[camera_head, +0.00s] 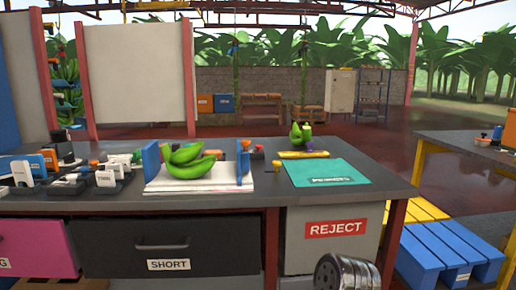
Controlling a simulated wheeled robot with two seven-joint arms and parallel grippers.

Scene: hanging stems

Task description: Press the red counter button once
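Neither of my grippers shows in the head view. A ribbed metal part, which looks like part of my arm, shows at the bottom edge, in front of the REJECT bin. Nothing is seen touching the red part.
Green bananas (188,168) lie on a white pad between blue uprights. A teal mat (325,173), a yellow item (303,154) and a small banana bunch (300,134) are to the right. Labelled blocks (105,178) crowd the left. The worktop's front right (385,190) is clear.

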